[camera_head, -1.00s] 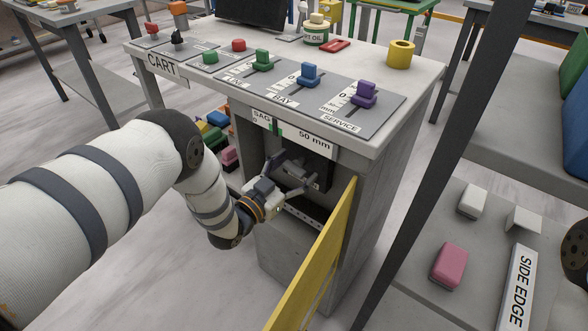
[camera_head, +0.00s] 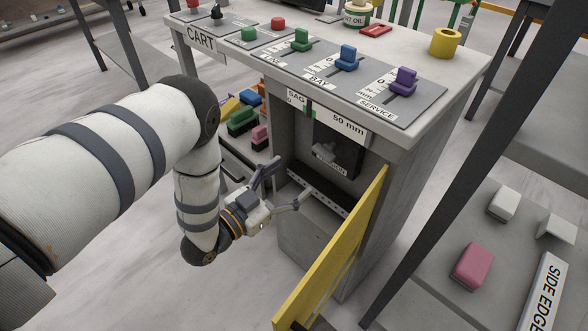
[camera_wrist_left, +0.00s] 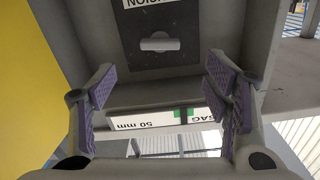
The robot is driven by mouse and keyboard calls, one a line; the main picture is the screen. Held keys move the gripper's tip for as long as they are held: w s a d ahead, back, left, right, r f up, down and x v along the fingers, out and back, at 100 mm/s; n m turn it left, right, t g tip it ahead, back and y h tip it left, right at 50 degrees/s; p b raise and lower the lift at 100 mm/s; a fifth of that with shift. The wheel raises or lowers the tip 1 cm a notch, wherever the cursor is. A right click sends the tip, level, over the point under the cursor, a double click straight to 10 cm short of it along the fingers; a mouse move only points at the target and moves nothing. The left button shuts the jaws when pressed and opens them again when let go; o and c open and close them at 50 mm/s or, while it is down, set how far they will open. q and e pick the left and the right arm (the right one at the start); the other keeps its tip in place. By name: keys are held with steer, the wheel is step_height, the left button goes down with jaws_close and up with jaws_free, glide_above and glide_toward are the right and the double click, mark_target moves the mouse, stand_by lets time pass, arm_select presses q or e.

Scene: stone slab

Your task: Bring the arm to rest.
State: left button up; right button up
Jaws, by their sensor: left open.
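My left arm (camera_head: 110,160) comes in from the left in the head view, bent down at the elbow. My left gripper (camera_head: 287,182) is open and empty, just in front of the grey cabinet's open front. In the left wrist view its purple-padded fingers (camera_wrist_left: 160,82) stand wide apart with nothing between the pads. Beyond them is a dark panel (camera_wrist_left: 178,52) with a light knob (camera_wrist_left: 160,43), apart from the fingers. The panel also shows inside the cabinet in the head view (camera_head: 345,152). My right gripper is not in view.
A yellow door (camera_head: 335,250) stands open right of the gripper. The cart top (camera_head: 415,140) carries colored sliders above the opening. A slotted rail (camera_head: 318,193) crosses inside. Colored blocks (camera_head: 243,120) lie behind my forearm. A side shelf (camera_head: 435,270) stands right; floor below the gripper is clear.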

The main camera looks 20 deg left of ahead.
arm_select(q)
steer(key=s+f+n+g+y+p, duration=0.1)
steer(key=s+f+n+g+y, duration=0.1)
steer(key=s+f+g, duration=0.45)
steer(key=s+f+n+g+y+p, duration=0.1)
steer(key=s+f+n+g+y, duration=0.2)
steer(key=s, duration=0.6)
steer(key=s+a+r+n+g+y+p, duration=0.1)
steer(key=s+g, duration=0.9)
steer(key=s, duration=1.5)
steer(key=shift+s+r, duration=0.3)
steer(key=shift+s, duration=0.1)
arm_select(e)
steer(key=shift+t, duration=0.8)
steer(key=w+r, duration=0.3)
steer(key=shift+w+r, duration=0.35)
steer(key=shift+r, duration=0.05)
arm_select(q)
steer(key=shift+a, duration=0.1)
